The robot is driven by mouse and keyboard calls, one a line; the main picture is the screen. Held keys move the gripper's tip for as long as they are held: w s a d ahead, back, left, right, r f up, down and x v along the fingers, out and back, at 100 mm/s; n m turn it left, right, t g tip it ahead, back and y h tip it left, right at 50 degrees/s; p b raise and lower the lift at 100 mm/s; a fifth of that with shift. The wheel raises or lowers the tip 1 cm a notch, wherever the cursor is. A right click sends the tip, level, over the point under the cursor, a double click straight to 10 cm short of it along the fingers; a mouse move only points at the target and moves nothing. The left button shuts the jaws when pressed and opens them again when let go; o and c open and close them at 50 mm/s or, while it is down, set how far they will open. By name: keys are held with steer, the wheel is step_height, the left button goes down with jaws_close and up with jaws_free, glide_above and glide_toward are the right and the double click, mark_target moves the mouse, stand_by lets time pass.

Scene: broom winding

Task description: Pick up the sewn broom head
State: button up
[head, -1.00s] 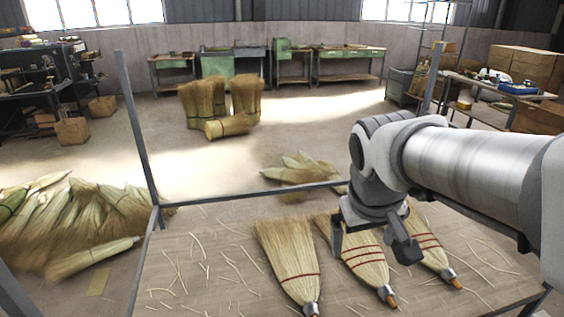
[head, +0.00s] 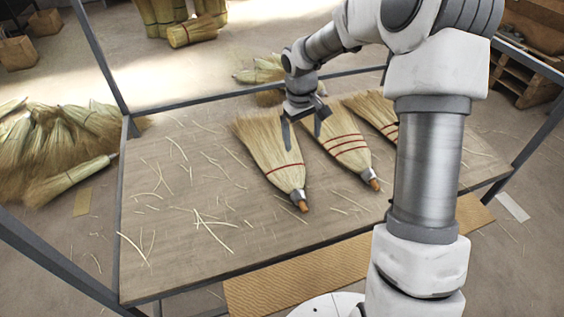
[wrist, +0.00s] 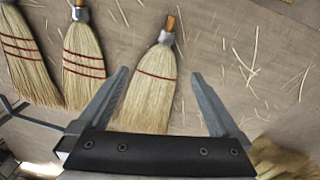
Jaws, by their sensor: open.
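Three straw broom heads lie flat in a row on the table (head: 190,185). The left one (head: 268,148) has one red stitch line, a metal collar and a wooden stub; the middle one (head: 345,148) and right one (head: 374,108) have several red lines. My gripper (head: 303,128) is open over the bristle end of the left head. In the wrist view, the single-line head (wrist: 150,92) lies between the open fingers of my gripper (wrist: 160,74), nearer the left finger. The other heads are to its left. I cannot tell whether the fingers touch the straw.
Loose straws (head: 205,228) are scattered over the table. Metal frame posts and a rail (head: 240,90) border its left and far sides. A straw pile (head: 65,140) lies on the floor to the left. The table's left half is otherwise clear.

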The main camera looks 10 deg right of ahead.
steer(key=y+b, duration=0.1)
glide_toward(295, 188)
steer(key=shift+g, duration=0.4)
step_height(295, 188, down, 5)
steer(key=b, duration=0.2)
steer(key=shift+w+f+b, duration=0.1)
steer(key=shift+f+b, duration=0.1)
steer(key=shift+b, duration=0.15)
step_height(295, 188, down, 5)
steer(key=shift+w+b, duration=0.2)
steer(key=shift+b, duration=0.4)
steer(key=shift+d, duration=0.1)
jaws_close()
